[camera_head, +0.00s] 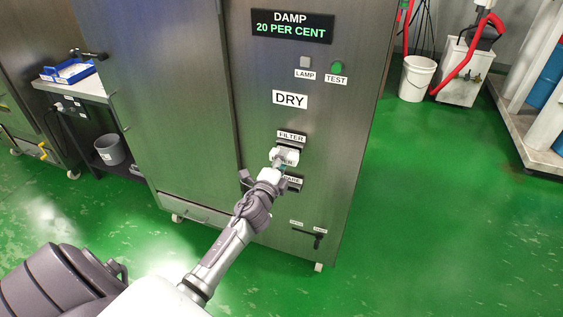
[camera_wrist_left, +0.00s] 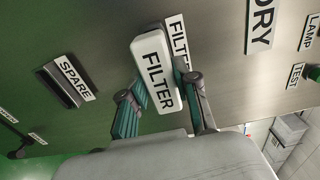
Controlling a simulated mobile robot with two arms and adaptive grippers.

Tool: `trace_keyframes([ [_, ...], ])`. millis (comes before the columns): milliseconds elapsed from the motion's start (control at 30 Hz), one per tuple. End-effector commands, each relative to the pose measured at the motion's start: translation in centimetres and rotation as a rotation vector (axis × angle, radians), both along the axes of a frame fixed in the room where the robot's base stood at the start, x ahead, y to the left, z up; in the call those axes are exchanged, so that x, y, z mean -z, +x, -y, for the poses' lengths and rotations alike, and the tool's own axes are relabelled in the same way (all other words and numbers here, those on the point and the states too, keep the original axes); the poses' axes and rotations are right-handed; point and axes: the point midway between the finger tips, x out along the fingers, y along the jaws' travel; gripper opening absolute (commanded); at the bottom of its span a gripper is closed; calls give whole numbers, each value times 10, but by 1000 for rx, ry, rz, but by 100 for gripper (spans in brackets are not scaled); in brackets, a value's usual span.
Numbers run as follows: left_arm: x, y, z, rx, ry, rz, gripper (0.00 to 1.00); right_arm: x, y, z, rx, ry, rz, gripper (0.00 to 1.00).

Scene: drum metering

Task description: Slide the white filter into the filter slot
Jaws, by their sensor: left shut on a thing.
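The white filter (camera_head: 289,155), marked FILTER, is in front of the dryer panel just below the filter slot (camera_head: 291,143) and its FILTER label. My left gripper (camera_head: 279,163) is shut on it. In the left wrist view the filter (camera_wrist_left: 155,62) lies between my two fingers (camera_wrist_left: 161,98), its labelled face towards the camera. The panel's FILTER label (camera_wrist_left: 177,42) shows beside it; the slot is hidden there. I cannot tell whether the filter touches the panel. The slot labelled SPARE (camera_wrist_left: 57,86) is apart from the filter. My right gripper is not in view.
The panel carries a display (camera_head: 292,27) reading DAMP 20 PER CENT, a lamp (camera_head: 305,62), a green test button (camera_head: 337,68) and a DRY label (camera_head: 290,99). A lever (camera_head: 318,240) is low down.

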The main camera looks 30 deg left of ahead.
Motion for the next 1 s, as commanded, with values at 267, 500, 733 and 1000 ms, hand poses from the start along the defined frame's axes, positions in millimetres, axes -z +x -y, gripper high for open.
trace_keyframes([
  [267, 0, 7, -2, 0, 0, 1, 0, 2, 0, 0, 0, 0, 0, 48],
  [500, -1, 13, -3, 1, 0, 2, 0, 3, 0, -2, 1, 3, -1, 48],
  [733, 0, 19, -4, 1, 0, 1, 0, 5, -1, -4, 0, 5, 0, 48],
  [1000, 0, 25, -6, 1, 1, 2, 0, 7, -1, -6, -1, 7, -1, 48],
])
